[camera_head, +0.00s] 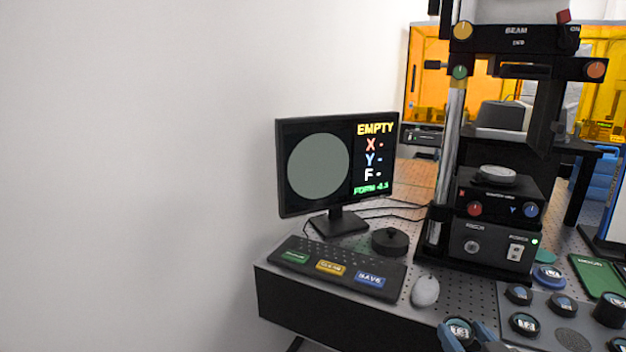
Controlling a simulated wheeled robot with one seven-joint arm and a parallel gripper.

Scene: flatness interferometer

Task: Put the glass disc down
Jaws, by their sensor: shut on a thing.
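My gripper (467,332) shows at the bottom edge, right of centre, with its blue-grey fingers partly cut off by the frame. It is shut on a small dark disc with a pale labelled top (459,329), which looks like the glass disc. The grip is small in view, and I cannot tell whether the disc touches anything below. The interferometer (500,247) stands behind and to the right, with a pale round stage (497,174) on top of its knob box. The monitor (337,165) reads "EMPTY" beside a plain grey circle.
A blue-rimmed disc (548,276) and a green tray (598,273) lie behind. The keyboard (340,268), mouse (425,290) and black puck (390,241) occupy the left.

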